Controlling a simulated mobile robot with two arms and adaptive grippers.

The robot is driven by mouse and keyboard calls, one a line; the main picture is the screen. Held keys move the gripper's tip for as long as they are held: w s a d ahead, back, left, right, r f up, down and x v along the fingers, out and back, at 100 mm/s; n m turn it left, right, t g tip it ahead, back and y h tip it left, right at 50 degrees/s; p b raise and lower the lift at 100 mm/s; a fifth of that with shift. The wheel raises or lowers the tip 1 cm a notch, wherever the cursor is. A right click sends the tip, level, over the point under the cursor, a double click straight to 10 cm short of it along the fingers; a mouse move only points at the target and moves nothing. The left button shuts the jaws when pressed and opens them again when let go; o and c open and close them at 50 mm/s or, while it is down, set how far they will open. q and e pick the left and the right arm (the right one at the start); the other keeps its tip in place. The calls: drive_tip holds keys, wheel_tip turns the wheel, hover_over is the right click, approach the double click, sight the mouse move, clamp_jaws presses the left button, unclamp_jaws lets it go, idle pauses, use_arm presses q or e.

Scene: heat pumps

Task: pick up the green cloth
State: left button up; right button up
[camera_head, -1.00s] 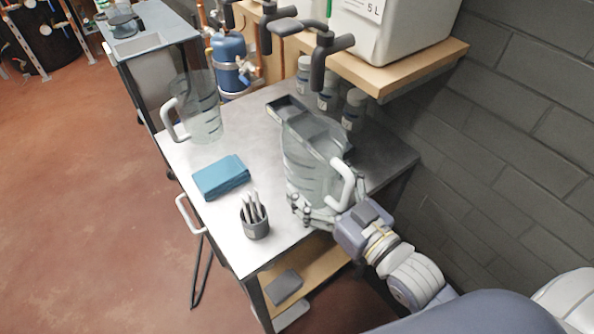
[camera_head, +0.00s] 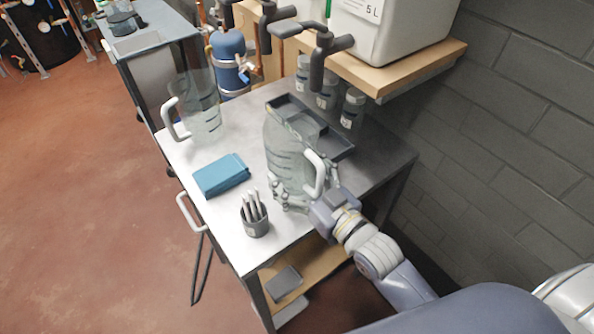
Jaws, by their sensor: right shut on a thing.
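A folded teal, blue-green cloth (camera_head: 221,175) lies flat on the metal-topped table (camera_head: 222,232), left of the middle. I see no other cloth. My right gripper (camera_head: 290,199) is to the right of the cloth, apart from it. It is shut on a clear jug (camera_head: 287,152) with a white handle, gripping it low down; the jug partly hides the fingers. The jug is roughly upright; I cannot tell whether its base touches the table. My left gripper is not in view.
A cup of pens (camera_head: 255,222) stands near the cloth and my right gripper. A second clear jug (camera_head: 204,112) stands behind the cloth. A dark tray (camera_head: 333,146) lies behind the held jug. Several jars (camera_head: 352,108) stand under the wooden shelf (camera_head: 420,65).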

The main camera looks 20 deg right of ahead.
drive_tip(key=shift+f, duration=0.15)
drive_tip(key=o, duration=0.9)
drive_tip(key=shift+o, duration=1)
